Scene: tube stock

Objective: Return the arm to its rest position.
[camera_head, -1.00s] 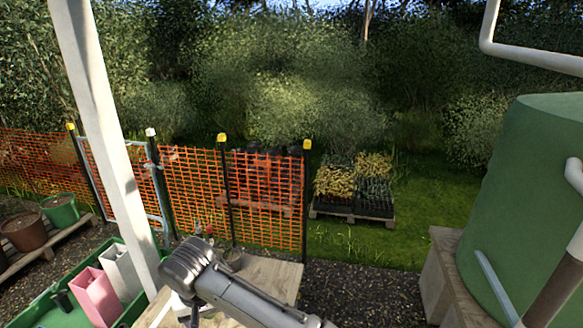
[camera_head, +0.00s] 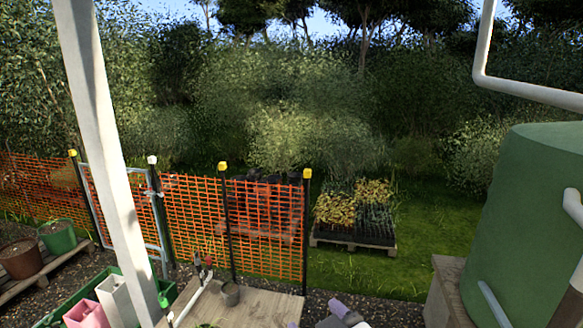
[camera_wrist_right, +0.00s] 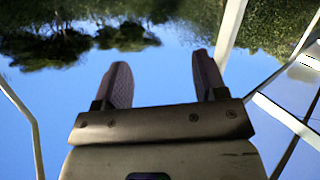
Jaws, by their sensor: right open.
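My right gripper (camera_wrist_right: 162,78) shows in the right wrist view. Its two dark ribbed fingers stand wide apart with nothing between them, and they point up against blue sky and treetops. In the head view, a small grey and purplish part of my arm or gripper shows at the bottom edge, right of the wooden bench top (camera_head: 243,308). The rest of that arm is out of the picture. My left gripper is in neither view.
A green tray (camera_head: 64,308) with pink and white containers is at lower left. A white post (camera_head: 100,150) rises in front of orange mesh fencing (camera_head: 265,225). A large green tank (camera_head: 525,225) stands at right.

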